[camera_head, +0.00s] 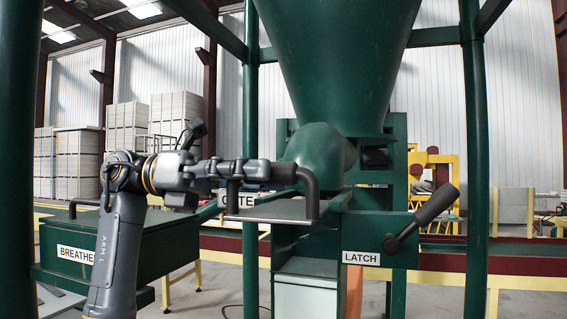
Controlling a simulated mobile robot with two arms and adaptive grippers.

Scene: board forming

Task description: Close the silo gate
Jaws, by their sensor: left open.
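The green silo cone (335,60) narrows down to a green spout over a box-like frame. A flat grey gate plate (275,211) sticks out toward me from under the spout. A label on its left side, partly hidden, ends in "TE". A dark bent handle (312,195) stands on the plate. My left gripper (272,172) comes in level from the left, its fingers at the handle's upper bar. It is open; I cannot tell whether the fingers touch the bar. My right gripper is not in view.
A dark lever (423,217) slants up beside the "LATCH" label (361,258). A green box labelled "BREATHER" (160,240) stands at the left, partly behind my left arm. Green posts (476,150) frame the silo. Pallet stacks and yellow machinery stand far behind.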

